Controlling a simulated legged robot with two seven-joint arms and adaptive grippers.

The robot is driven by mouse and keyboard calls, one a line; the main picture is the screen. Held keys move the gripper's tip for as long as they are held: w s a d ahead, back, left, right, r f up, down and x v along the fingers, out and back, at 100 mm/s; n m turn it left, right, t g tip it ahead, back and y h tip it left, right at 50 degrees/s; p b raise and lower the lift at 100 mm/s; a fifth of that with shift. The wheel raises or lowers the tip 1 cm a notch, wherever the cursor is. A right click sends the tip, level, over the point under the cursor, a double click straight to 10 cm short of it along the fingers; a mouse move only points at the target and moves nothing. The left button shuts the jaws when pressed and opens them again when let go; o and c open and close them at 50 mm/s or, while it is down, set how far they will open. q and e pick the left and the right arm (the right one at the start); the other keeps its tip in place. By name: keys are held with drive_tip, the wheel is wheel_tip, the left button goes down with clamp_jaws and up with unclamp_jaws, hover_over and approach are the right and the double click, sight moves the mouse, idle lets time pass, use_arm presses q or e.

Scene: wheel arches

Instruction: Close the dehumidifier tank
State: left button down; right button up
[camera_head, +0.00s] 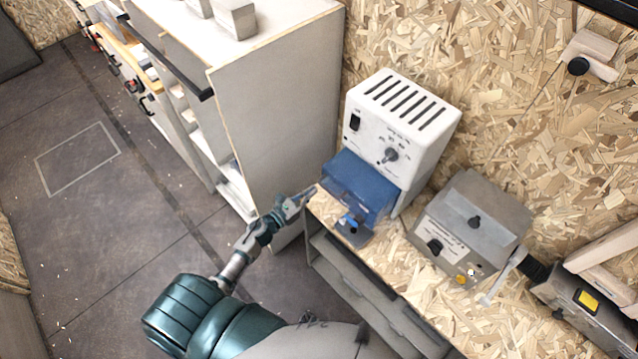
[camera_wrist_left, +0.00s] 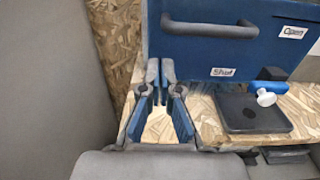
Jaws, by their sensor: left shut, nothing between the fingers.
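The dehumidifier is a white box (camera_head: 402,115) with dark vent slots on top, standing on a chipboard bench. Its blue tank (camera_head: 362,188) juts out of the lower front. In the left wrist view the blue tank (camera_wrist_left: 240,45) fills the upper right, with a bar handle (camera_wrist_left: 210,27) and labels reading "Open" and "Shut". My left gripper (camera_head: 308,193) is at the tank's left front corner in the head view. In the wrist view its fingertips (camera_wrist_left: 160,72) are together and empty, just below and left of the handle; contact with the tank is unclear. My right gripper is not in view.
A blue tap with a white knob (camera_wrist_left: 266,97) sits above a dark tray (camera_wrist_left: 253,114) at the tank's front. A tall grey cabinet (camera_head: 275,120) stands close on the left. A grey control box (camera_head: 468,228) stands on the bench (camera_head: 410,270) to the right.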

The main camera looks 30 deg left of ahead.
sight(325, 181)
use_arm(q)
drive_tip(key=x, duration=0.2)
drive_tip(key=shift+w, duration=0.35)
drive_tip(key=shift+w+d+p, duration=0.35)
drive_tip(key=shift+w+d, duration=0.05)
drive_tip(key=shift+w, duration=0.2)
drive_tip(key=shift+w+d, duration=0.1)
drive_tip(key=shift+w, duration=0.05)
drive_tip(key=b+x, duration=0.2)
drive_tip(key=x, duration=0.2)
drive_tip(key=b+x, duration=0.2)
drive_tip(key=x, duration=0.3)
drive_tip(key=shift+w+f, duration=0.25)
drive_tip(key=shift+w, duration=0.1)
drive_tip(key=shift+r, duration=0.25)
drive_tip(key=shift+s+r, duration=0.1)
